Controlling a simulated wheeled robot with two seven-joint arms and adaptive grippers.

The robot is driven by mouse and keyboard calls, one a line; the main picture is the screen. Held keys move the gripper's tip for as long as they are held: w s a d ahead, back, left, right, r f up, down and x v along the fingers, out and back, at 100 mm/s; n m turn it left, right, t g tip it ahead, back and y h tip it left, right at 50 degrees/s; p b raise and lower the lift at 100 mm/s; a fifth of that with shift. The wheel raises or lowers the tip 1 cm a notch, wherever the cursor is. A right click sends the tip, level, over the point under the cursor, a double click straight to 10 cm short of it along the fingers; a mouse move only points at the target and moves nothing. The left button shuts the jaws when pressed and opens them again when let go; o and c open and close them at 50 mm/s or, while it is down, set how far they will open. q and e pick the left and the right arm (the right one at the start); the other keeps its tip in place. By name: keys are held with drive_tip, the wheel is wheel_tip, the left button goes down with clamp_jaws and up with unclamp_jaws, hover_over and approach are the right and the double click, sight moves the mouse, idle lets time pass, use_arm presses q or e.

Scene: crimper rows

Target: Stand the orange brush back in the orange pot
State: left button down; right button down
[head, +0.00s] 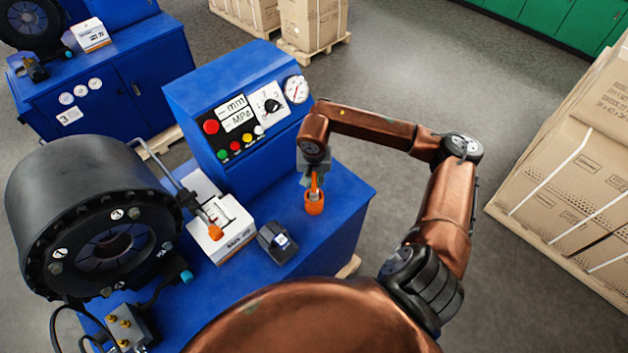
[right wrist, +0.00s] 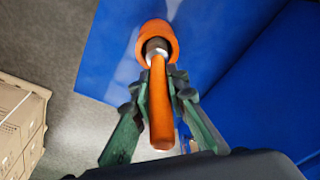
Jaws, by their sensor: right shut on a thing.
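The orange pot (head: 314,204) stands on the blue machine top, near its right end. My right gripper (head: 314,178) is above the pot and shut on the orange brush (head: 315,186). In the right wrist view the brush (right wrist: 161,105) has its orange handle between the green fingers (right wrist: 160,112). Its metal collar and dark bristle end point into the mouth of the pot (right wrist: 157,35). The brush looks about upright in the head view. The bristle tip is hidden inside the pot, so I cannot tell whether it touches the bottom. My left gripper is not in view.
A white box (head: 222,240) and a small dark device (head: 277,242) sit left of the pot. The control panel (head: 243,115) rises behind. The blue top (head: 345,195) is clear right of the pot.

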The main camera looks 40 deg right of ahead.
sight(314, 175)
drive_tip(key=shift+f+b, duration=1.7)
drive_tip(key=shift+f, duration=0.25)
drive_tip(key=c, duration=1.8)
unclamp_jaws()
drive_tip(key=shift+r, duration=0.15)
drive_tip(key=r, duration=0.4)
drive_tip(key=s+r, duration=0.1)
drive_tip(key=r, duration=0.2)
drive_tip(key=a+r, duration=0.1)
drive_tip(key=r, duration=0.3)
drive_tip(key=shift+s+r, duration=0.2)
drive_tip(key=shift+r, duration=0.1)
